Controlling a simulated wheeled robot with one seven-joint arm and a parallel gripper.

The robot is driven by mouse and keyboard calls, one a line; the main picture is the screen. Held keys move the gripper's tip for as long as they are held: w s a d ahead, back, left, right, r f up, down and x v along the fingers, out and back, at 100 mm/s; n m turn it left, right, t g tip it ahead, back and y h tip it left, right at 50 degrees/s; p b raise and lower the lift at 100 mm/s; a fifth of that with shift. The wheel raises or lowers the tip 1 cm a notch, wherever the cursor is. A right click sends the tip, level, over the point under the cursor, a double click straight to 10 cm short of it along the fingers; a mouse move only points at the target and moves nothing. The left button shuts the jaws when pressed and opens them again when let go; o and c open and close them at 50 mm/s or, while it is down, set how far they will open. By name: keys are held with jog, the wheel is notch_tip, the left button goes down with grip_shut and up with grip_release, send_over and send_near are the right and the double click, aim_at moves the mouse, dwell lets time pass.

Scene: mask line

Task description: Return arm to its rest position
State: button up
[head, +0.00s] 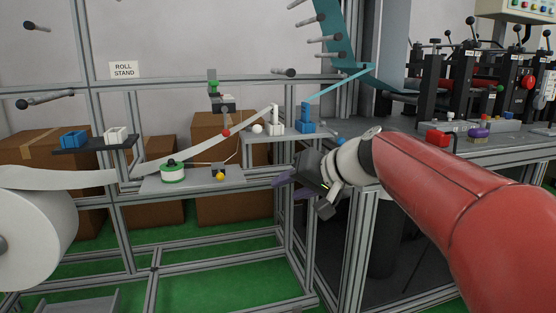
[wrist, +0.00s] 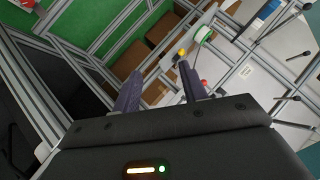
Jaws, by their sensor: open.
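My red arm (head: 440,200) reaches in from the right in the head view. My gripper (head: 288,184) is in front of the frame's right part, a little below the small shelf with the white and blue blocks. In the wrist view its two purple fingers (wrist: 160,92) stand apart with nothing between them. The gripper is open and empty. Whether it touches any part of the frame cannot be told.
A metal frame stands behind, with a white roll (head: 38,235) at left and a white strip running across. A shelf holds a green-white spool (head: 172,174) and a yellow knob (head: 220,176). A machine bench (head: 470,152) stands at right. Cardboard boxes (head: 150,155) stand behind the frame.

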jog(key=s+d+f+g+h, duration=0.1)
jog(key=s+d+f+h, duration=0.3)
jog(key=s+f, duration=0.5)
jog(key=s+d+f+g+h, duration=0.1)
jog(key=s+d+f+h, duration=0.3)
jog(key=s, duration=1.2)
jog(key=d+f, duration=0.4)
jog(key=f, duration=0.1)
jog(key=shift+d+f, duration=0.15)
jog(key=shift+f, duration=0.15)
